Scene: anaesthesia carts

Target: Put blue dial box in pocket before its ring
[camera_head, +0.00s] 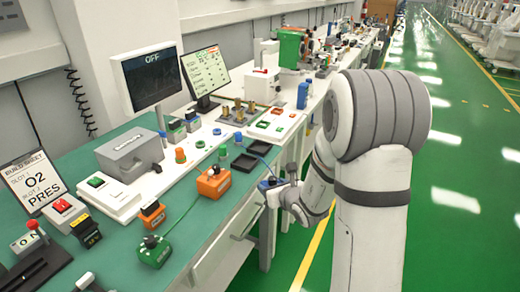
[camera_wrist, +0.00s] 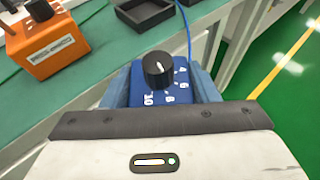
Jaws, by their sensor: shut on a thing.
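The blue dial box (camera_wrist: 150,98) with a black knob and white numbers is between the fingers of my gripper (camera_wrist: 162,88) in the wrist view. A blue cable runs from its far side. In the head view my gripper (camera_head: 277,186) holds the blue box (camera_head: 264,185) off the table's right front edge. Two black square pockets (camera_head: 244,163) lie on the table just beyond it, both looking empty. Small coloured round pieces stand left of them: a green one (camera_head: 223,151), an orange one (camera_head: 180,155) and a blue one (camera_head: 216,131). I cannot tell which is the ring.
An orange dial box (camera_head: 214,183) stands left of the pockets and shows in the wrist view (camera_wrist: 45,38). A green dial box (camera_head: 154,251) and a small orange box (camera_head: 152,213) are nearer. A monitor and grey box stand behind. Green floor lies right.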

